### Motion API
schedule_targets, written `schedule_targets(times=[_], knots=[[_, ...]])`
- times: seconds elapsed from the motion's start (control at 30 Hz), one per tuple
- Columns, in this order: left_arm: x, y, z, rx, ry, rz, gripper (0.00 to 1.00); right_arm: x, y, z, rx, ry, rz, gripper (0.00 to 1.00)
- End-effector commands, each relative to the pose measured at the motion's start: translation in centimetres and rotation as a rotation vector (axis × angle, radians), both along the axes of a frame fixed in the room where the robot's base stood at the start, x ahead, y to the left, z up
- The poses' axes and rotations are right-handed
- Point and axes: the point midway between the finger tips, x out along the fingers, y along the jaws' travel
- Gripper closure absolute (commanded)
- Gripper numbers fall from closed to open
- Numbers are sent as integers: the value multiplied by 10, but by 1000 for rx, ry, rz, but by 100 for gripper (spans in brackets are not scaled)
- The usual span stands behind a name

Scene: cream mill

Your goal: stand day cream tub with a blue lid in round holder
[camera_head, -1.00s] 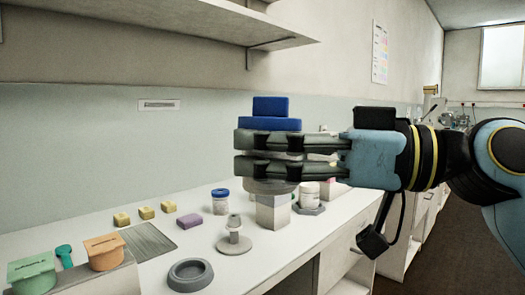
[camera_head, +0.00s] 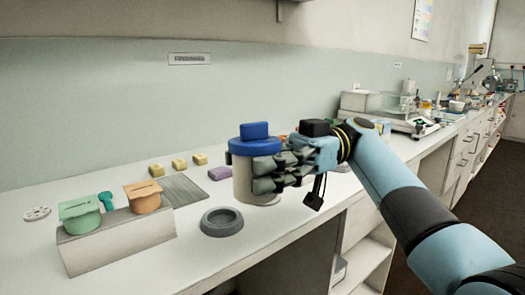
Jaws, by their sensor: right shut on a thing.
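The day cream tub (camera_head: 243,184) has a pale grey body and a blue lid (camera_head: 254,146) with a raised block on top. My right gripper (camera_head: 268,172) comes in from the right and is shut on the tub's body, just under the lid. The tub is upright. I cannot tell whether its base touches the counter. The round holder (camera_head: 222,231) is a dark grey ring on the counter, empty, in front of the tub and a little to its left. My left gripper is not in view.
A grey block stand (camera_head: 120,242) at the left carries a green-lidded tub (camera_head: 80,216) and an orange-lidded tub (camera_head: 143,196). Yellow blocks (camera_head: 178,163), a purple block (camera_head: 221,173) and a grey mat (camera_head: 183,191) lie behind. The counter's front edge (camera_head: 262,256) is near the holder.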

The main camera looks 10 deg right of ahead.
Motion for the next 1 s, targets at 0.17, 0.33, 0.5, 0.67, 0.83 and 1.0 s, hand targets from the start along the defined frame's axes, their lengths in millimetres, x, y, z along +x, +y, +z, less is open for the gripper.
schedule_targets(times=[0.17,0.33,0.5,0.67,0.83,1.0], knots=[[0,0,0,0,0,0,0,-5,-1,-15,-1,4,21,89],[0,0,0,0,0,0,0,-24,-13,-54,-3,7,6,89],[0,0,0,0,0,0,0,-58,-33,-109,-6,10,-60,89],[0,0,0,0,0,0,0,-80,-50,-158,-7,9,-239,89],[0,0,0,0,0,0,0,-91,-70,-195,-8,7,-495,89],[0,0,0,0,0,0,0,-90,-90,-205,-5,3,-752,89]])
